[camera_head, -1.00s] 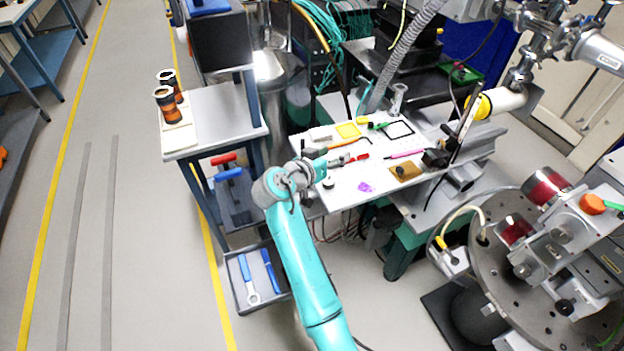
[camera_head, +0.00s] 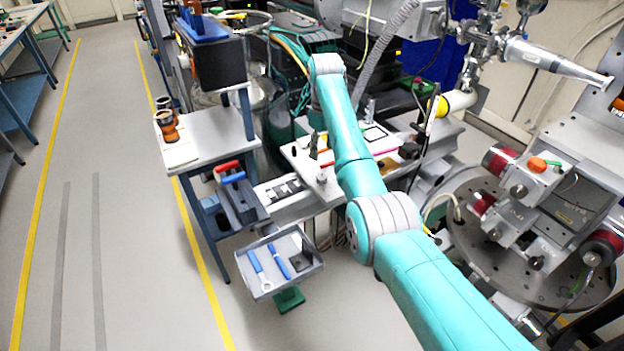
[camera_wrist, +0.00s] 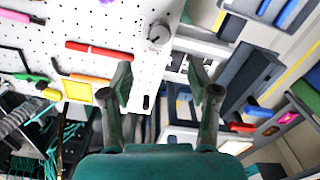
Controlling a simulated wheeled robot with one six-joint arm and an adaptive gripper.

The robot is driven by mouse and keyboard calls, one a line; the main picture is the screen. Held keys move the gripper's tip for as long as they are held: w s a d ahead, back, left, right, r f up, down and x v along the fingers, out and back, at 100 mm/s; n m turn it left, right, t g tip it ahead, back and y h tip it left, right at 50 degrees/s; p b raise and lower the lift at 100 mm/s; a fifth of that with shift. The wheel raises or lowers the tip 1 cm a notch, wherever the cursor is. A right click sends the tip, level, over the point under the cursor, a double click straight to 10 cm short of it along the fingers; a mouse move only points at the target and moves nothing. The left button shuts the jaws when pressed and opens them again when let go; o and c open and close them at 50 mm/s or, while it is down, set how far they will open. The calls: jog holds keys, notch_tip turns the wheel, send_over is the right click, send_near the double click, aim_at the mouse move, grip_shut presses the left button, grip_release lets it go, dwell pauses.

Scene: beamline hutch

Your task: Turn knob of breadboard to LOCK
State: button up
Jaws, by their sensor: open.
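The breadboard (camera_wrist: 120,22) is a white plate with rows of holes, filling the upper left of the wrist view. Its round grey knob (camera_wrist: 158,34) sits near the board's edge, at the top centre there. No lettering around the knob can be read. My gripper (camera_wrist: 161,88) is open and empty, with its two fingers spread and the knob beyond them, apart from both. In the head view the breadboard (camera_head: 302,157) is partly hidden behind my arm, and the knob (camera_head: 322,176) shows small at its front edge.
A red pen (camera_wrist: 98,48), a yellow square (camera_wrist: 77,91) and other tools lie on the board. A tray (camera_head: 262,285) with blue-handled tools is below left. A side table (camera_head: 213,130) with dark-orange cylinders stands left. Open floor lies further left.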

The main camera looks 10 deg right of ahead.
aim_at(321, 176)
notch_tip(321, 176, down, 10)
jog(key=shift+f, duration=0.2)
jog(key=shift+c, duration=0.3)
jog(key=c, duration=1.1)
